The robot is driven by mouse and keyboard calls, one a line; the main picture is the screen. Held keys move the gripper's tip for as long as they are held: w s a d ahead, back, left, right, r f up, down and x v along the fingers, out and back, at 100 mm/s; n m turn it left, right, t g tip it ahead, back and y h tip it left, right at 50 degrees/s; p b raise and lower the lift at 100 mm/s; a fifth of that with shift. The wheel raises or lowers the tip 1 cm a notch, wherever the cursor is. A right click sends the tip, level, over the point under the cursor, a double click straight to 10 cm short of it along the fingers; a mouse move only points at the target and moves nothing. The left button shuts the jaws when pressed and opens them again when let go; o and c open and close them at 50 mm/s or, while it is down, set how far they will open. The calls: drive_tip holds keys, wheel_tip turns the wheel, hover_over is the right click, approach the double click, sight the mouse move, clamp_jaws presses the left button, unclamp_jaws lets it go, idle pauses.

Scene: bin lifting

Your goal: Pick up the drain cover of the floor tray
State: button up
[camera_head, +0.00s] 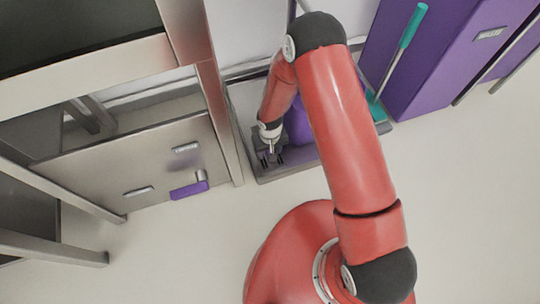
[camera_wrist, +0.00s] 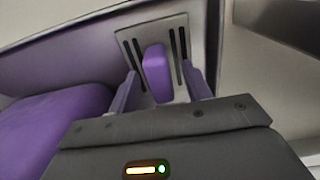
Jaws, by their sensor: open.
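The drain cover (camera_wrist: 133,37) is a pale metal plate with dark slots in the upper middle of the wrist view. A purple block-shaped handle (camera_wrist: 157,72) stands on it. My gripper (camera_wrist: 158,69) is open, with one finger on each side of the handle and a gap visible on both sides. In the head view my gripper (camera_head: 271,158) points down into the grey floor tray (camera_head: 290,172), near its left end. The cover is hidden or too small to make out there.
A purple rounded object (camera_head: 299,126) stands in the tray beside my arm; it also shows at left in the wrist view (camera_wrist: 50,125). A teal-handled tool (camera_head: 400,50) leans at the tray's right end. A steel frame (camera_head: 217,120) borders the left. Front floor is clear.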

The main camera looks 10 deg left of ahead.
clamp_jaws()
drive_tip(key=shift+r, duration=0.1)
